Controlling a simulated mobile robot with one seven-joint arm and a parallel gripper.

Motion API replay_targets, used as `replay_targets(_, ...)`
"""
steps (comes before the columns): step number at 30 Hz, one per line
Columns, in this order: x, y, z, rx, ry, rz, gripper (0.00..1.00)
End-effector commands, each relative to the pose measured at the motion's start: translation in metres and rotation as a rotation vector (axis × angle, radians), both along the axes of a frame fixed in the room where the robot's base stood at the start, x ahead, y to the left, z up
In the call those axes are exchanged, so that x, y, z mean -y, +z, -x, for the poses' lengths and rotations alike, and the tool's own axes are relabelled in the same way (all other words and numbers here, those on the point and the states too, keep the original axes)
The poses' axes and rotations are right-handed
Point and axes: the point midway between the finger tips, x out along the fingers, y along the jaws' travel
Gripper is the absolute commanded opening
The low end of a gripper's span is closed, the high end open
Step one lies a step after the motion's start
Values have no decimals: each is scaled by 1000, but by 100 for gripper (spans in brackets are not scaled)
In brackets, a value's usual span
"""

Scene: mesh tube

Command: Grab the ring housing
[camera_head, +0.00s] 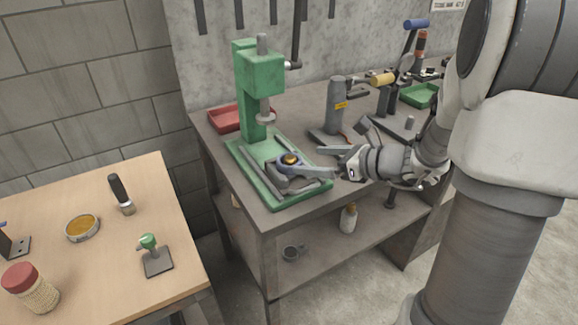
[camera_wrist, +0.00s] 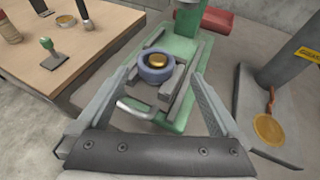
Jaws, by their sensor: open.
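The ring housing, a blue-grey ring (camera_head: 287,163) with a brass piece (camera_head: 291,158) in its centre, sits on the green press base between grey bars. In the wrist view the ring (camera_wrist: 144,73) is near the middle of the picture, with the brass piece (camera_wrist: 157,62) in it. My gripper (camera_head: 303,160) reaches in from the right, its fingers open. In the wrist view the fingers of my gripper (camera_wrist: 158,82) spread to the left and right of the ring, with visible gaps. I cannot tell the height of the fingertips relative to the ring.
The green press (camera_head: 252,92) rises behind the ring, with its ram above the base. A grey post tool (camera_head: 336,105) stands to the right. A red tray (camera_head: 226,119) is at the back left. A wooden table (camera_head: 110,235) with a stamp and jar stands at the left.

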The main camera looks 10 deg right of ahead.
Motion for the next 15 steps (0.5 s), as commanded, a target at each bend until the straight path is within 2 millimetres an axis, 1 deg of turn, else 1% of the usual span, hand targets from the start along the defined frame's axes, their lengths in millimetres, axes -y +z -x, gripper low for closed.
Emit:
replay_targets(1,-4,-3,-3,0,3,0,100)
replay_targets(6,-10,-7,-9,0,2,-1,100)
replay_targets(12,-33,-19,-27,-2,3,0,100)
replay_targets(15,-39,-22,-35,0,2,0,100)
